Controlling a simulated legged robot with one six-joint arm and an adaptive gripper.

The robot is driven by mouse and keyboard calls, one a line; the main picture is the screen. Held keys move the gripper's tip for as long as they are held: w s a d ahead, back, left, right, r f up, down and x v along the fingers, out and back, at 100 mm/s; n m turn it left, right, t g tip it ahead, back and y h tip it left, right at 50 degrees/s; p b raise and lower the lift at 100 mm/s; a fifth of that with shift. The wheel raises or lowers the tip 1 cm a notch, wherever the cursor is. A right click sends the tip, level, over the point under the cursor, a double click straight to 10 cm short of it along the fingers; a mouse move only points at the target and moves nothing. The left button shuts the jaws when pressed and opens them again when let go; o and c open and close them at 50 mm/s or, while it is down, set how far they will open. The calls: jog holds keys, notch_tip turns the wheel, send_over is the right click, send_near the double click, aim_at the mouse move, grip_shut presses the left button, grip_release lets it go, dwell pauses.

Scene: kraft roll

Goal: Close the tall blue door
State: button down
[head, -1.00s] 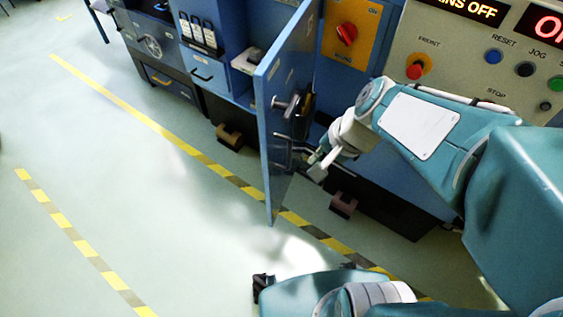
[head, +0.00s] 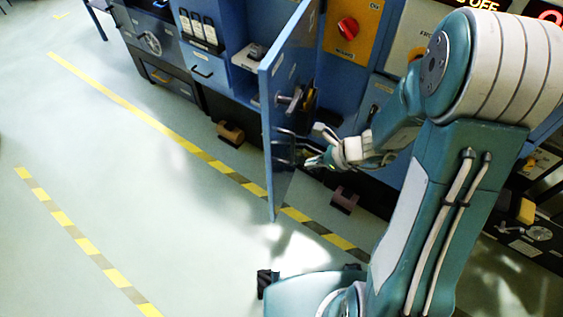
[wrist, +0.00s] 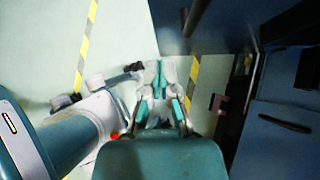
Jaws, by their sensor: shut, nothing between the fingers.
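The tall blue door (head: 283,165) stands open, jutting out from the blue cabinets over the floor. Its near edge is toward the camera, and its right face carries a dark latch with a metal knob (head: 289,99) and a bar handle (head: 284,136). My gripper (head: 311,152) is on the right side of the door, close to the bar handle. Contact cannot be told. In the wrist view my gripper (wrist: 160,82) is shut and empty. A dark blue panel, likely the door (wrist: 225,22), with a dark bar (wrist: 194,16) lies up and right of the fingertips.
Blue cabinets with an open shelf (head: 245,62) stand behind and left of the door. An orange switch panel with a red knob (head: 348,28) is to the right. Brown blocks (head: 345,198) sit low by the cabinet base. The floor with yellow-black tape (head: 150,105) is clear at left.

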aim_at(274, 165)
jog(key=x, duration=0.2)
jog(key=a+r+x, duration=0.1)
jog(key=x, duration=0.5)
jog(key=shift+w+a, duration=0.25)
jog(key=shift+a, duration=0.05)
jog(key=shift+w+a, duration=0.3)
jog(key=shift+a, duration=0.35)
